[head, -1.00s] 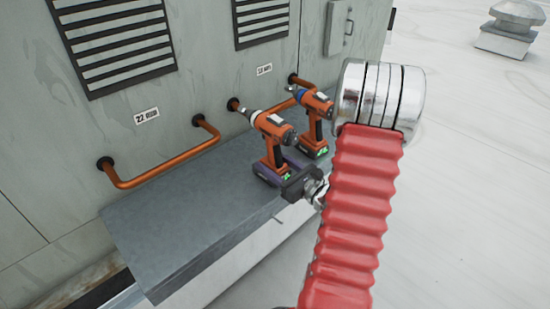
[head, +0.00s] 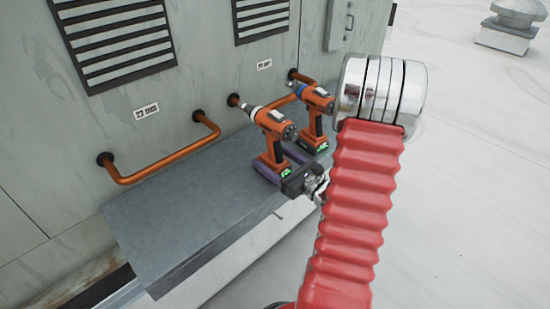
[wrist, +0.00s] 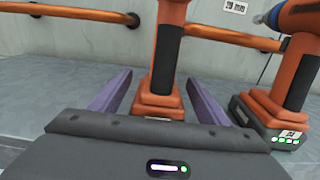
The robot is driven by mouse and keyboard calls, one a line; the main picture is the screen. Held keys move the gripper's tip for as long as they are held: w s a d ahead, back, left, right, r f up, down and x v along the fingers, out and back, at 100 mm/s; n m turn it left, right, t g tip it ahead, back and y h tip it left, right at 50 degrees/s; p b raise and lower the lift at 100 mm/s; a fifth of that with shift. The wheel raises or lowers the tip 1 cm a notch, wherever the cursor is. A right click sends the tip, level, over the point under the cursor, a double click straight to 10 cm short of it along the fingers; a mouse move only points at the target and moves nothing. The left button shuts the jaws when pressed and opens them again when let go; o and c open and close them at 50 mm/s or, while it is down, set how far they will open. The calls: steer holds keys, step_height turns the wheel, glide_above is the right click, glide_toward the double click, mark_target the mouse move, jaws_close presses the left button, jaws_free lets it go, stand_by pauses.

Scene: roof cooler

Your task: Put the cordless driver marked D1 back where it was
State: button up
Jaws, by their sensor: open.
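Two orange and black cordless drivers stand upright on a grey ledge (head: 150,230). The nearer driver (head: 270,122) has a pale nose and a battery foot with a green display. The farther driver (head: 316,98) has a blue nose. No D1 mark is readable on either. My gripper (head: 276,160) is open, with its purple fingers on either side of the nearer driver's lower part. In the wrist view the nearer driver's handle (wrist: 167,55) rises between the fingers, with gaps on both sides. Its foot is partly hidden behind my gripper body. The farther driver (wrist: 298,75) is at right.
Orange pipes (head: 165,160) run along the grey cabinet wall (head: 60,140) behind the ledge. The farther driver stands close to the right of my gripper. The ledge's left part is bare. A roof vent (head: 510,25) stands far off at upper right.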

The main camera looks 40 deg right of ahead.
steer(key=s, duration=1.1)
steer(key=shift+s+d, duration=0.2)
steer(key=shift+s, duration=0.2)
stand_by(0.3)
